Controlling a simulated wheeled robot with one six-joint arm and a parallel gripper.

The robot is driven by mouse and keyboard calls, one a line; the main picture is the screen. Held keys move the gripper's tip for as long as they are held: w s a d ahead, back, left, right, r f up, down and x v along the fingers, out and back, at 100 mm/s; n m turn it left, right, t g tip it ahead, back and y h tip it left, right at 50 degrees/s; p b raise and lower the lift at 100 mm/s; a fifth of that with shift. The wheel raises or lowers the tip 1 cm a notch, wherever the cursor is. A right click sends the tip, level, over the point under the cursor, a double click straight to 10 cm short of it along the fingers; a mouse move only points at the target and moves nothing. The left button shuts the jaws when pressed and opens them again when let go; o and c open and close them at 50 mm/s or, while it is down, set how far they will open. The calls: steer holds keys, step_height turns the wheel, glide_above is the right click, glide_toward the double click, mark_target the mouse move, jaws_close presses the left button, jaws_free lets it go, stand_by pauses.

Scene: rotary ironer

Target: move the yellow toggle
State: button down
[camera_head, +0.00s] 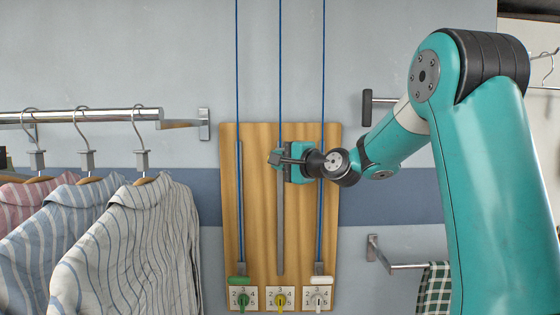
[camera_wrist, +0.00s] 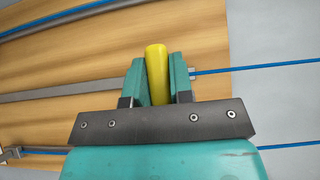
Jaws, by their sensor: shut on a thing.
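The yellow toggle (camera_wrist: 156,75) shows in the wrist view as a smooth rounded bar between the two teal fingers of my gripper (camera_wrist: 157,62). The fingers are shut on it. In the head view my gripper (camera_head: 277,158) is at the middle grey track (camera_head: 280,225), in the upper part of the wooden board (camera_head: 258,205). The toggle is hidden by the gripper there. The track is bare below the gripper. A blue cord (camera_head: 281,60) runs upward above it.
A green toggle (camera_head: 238,281) and a white toggle (camera_head: 320,280) sit low on the side tracks. Shirts (camera_head: 130,245) hang left; a rail with a checked cloth (camera_head: 435,288) is right.

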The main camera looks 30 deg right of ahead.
steer(key=shift+r, duration=0.4)
steer(key=c, duration=1)
jaws_free()
steer(key=shift+f, duration=0.1)
steer(key=shift+s, duration=0.1)
steer(key=shift+s+d+f+b, duration=0.15)
steer(key=shift+s+b, duration=0.15)
steer(key=shift+b, duration=0.1)
steer(key=s+d+b, duration=0.3)
steer(key=s+b, duration=0.4)
steer(key=s, duration=0.9)
steer(key=shift+s+b, duration=0.15)
steer(key=shift+b, duration=0.15)
